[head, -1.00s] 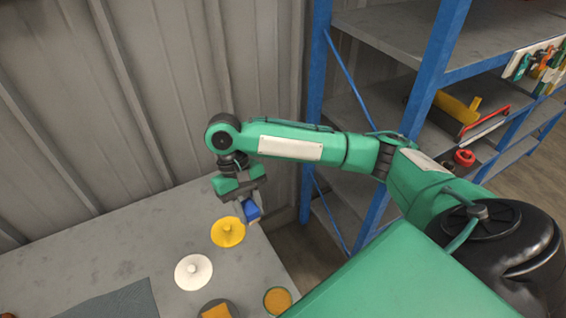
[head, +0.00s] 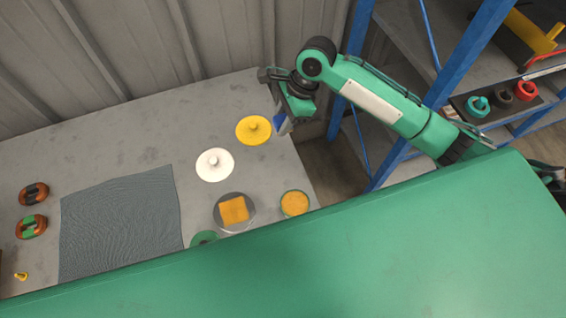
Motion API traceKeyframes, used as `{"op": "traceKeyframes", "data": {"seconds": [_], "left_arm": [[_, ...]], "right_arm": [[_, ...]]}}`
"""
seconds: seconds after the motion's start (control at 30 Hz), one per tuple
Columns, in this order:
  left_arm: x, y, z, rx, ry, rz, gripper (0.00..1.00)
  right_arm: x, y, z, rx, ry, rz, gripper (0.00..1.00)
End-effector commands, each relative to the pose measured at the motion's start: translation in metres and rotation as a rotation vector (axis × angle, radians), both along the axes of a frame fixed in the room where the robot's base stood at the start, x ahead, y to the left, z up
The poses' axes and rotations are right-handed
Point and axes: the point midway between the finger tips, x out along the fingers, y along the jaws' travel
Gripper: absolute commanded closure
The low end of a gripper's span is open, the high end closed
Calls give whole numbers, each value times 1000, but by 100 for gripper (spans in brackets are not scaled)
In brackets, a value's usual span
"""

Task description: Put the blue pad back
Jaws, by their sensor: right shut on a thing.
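My right gripper (head: 284,124) is shut on the blue pad (head: 279,121), a small blue block mostly hidden by the fingers. It is just right of the yellow disc (head: 253,130), near the table's right edge; its exact height is unclear. The yellow disc and the white disc (head: 214,164) each have a central knob. A grey round plate (head: 234,226) carries an orange square pad (head: 234,210). An orange disc with a green rim (head: 295,203) lies to its right. A green round piece (head: 204,238) is partly hidden by my body. My left gripper is not in view.
A grey ribbed mat (head: 120,225) lies on the grey table (head: 115,140). A blue-framed shelf (head: 352,70) stands at the right. The wall is close behind.

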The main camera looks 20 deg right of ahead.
Motion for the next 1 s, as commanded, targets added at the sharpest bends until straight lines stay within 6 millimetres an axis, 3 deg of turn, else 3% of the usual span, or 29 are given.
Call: {"op": "traceKeyframes", "data": {"seconds": [0.5, 1.0], "left_arm": [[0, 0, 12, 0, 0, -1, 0], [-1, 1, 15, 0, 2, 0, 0]], "right_arm": [[-1, -1, -128, -4, 4, -3, 91], [-1, -1, -186, -4, 3, -1, 91]]}}
